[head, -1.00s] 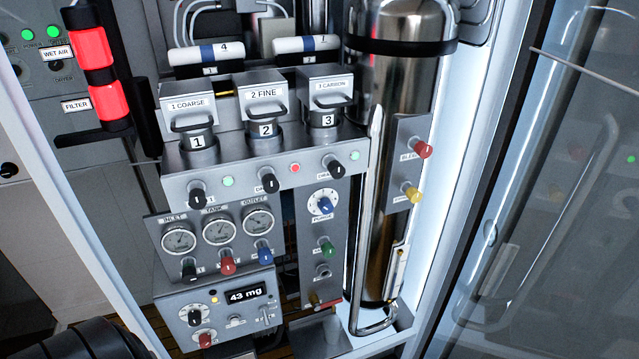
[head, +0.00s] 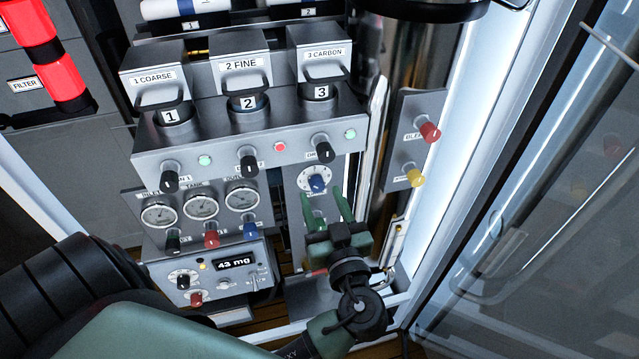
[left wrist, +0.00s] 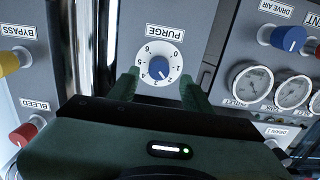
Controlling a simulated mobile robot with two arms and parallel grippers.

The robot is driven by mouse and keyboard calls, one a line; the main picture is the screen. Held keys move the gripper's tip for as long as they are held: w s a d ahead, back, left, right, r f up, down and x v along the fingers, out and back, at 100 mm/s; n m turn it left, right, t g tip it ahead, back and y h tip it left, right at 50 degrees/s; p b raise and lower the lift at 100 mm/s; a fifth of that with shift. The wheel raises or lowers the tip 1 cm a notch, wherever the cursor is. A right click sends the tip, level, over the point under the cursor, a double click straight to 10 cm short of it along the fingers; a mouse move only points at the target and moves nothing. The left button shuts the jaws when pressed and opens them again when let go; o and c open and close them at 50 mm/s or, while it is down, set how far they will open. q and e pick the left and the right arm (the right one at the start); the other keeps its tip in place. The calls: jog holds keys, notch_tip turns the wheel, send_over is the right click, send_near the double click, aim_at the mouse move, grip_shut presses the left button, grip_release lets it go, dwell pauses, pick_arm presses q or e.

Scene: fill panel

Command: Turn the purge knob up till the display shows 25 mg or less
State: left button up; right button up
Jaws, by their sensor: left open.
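The purge knob is a blue knob (head: 317,183) on a white numbered dial, on a grey panel right of the gauges. It also shows upside down in the left wrist view (left wrist: 159,69), its pointer line near the low numbers. The display (head: 236,263) at the lower left reads 43 mg. My left gripper (head: 324,202) is open, its green fingers pointing up just below the knob. In the left wrist view the fingertips (left wrist: 160,82) stand apart on either side of the dial; I cannot tell whether they touch anything. My right gripper is not in view.
Black knobs (head: 249,160) stick out above the dial. Gauges (head: 201,206) with red and blue knobs are to the left. A red bleed knob (head: 430,131) and a yellow knob (head: 414,177) stick out at right, before the steel cylinder. A glass door stands far right.

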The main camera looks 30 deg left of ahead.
aim_at(317, 184)
pick_arm(q)
jog(key=shift+p+x, duration=0.3)
jog(key=shift+x, duration=0.8)
jog(key=shift+w+a, duration=0.1)
jog(key=shift+w, duration=0.15)
grip_shut()
jog(key=shift+f, duration=0.1)
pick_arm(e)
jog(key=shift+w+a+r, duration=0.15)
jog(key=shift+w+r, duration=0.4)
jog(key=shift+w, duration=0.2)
